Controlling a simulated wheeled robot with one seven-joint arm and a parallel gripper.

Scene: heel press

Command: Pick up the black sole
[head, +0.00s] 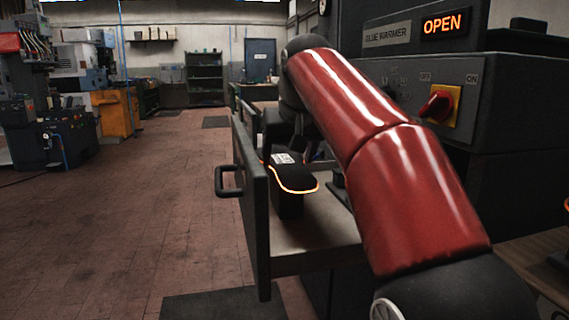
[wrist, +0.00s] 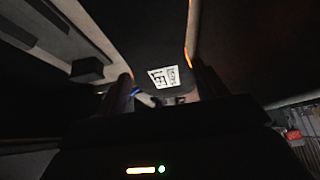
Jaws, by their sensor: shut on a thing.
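The black sole (head: 296,180) has a glowing orange edge and a white label on top. In the head view it lies above a dark block in the open drawer (head: 310,262). In the wrist view the sole (wrist: 155,57) and its label sit between the two fingers of my gripper (wrist: 165,88). My gripper is shut on the sole, near its labelled end. In the head view the fingers are mostly hidden by dark parts of my arm. I cannot tell whether the sole touches the block under it.
The drawer front (head: 252,205) with its handle (head: 228,181) stands at the left of the sole. The glue warmer (head: 430,85) rises at the right, with a lit OPEN sign (head: 445,24) and a red knob (head: 437,105). The floor at the left is clear.

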